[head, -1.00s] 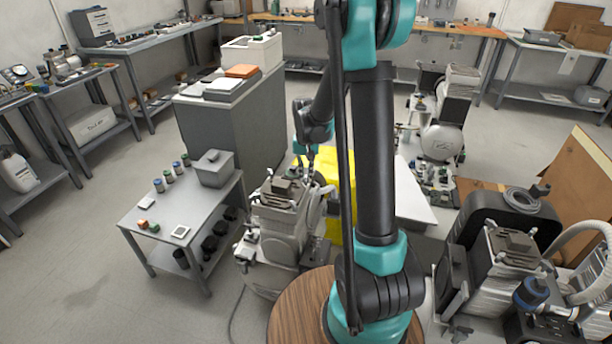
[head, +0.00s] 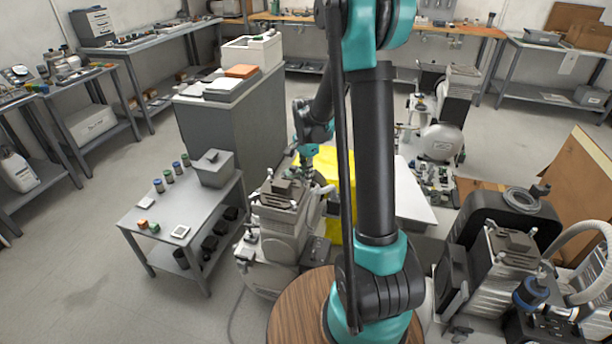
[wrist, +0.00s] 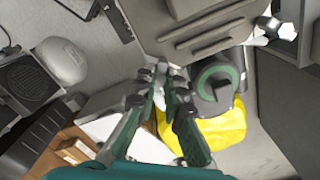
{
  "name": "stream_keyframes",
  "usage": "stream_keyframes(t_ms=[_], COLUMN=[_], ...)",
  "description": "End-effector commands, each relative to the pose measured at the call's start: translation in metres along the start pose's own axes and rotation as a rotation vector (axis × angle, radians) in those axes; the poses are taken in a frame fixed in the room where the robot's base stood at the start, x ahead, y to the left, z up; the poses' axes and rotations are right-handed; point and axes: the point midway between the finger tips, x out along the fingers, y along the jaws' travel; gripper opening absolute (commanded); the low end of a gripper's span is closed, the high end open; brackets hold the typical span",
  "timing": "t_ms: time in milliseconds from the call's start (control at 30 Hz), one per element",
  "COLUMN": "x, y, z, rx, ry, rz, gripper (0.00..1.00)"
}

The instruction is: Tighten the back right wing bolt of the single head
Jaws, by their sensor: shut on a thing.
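The single head (head: 280,195) is the grey finned block on top of the compressor left of my arm's base. In the wrist view its flat grey top (wrist: 195,25) fills the upper middle. My gripper (head: 308,177) is at the head's back right corner, pointing down. In the wrist view my gripper (wrist: 160,77) has its fingertips close together at the edge of the head, shut on a small metal piece there. This is the back right wing bolt, mostly hidden by the fingertips. Another pale bolt (wrist: 268,27) sticks out at a different corner of the head.
A grey side table (head: 150,212) with small jars and a grey box stands left of the compressor. A yellow object (head: 335,170) lies behind the head and shows below it in the wrist view. A larger black compressor (head: 500,245) stands at the right.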

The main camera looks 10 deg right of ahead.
Motion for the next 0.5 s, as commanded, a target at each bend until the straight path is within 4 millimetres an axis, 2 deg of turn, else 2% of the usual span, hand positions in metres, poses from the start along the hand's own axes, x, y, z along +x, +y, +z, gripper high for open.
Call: stream_keyframes(t_ms=[200,500], x=[-0.0002,-0.0002], y=[-0.0004,-0.0005], z=[-0.0002,-0.0002], rx=[0.100,0.155], ry=[0.001,0.001], rz=[-0.001,-0.001], gripper=[0.00,0.00])
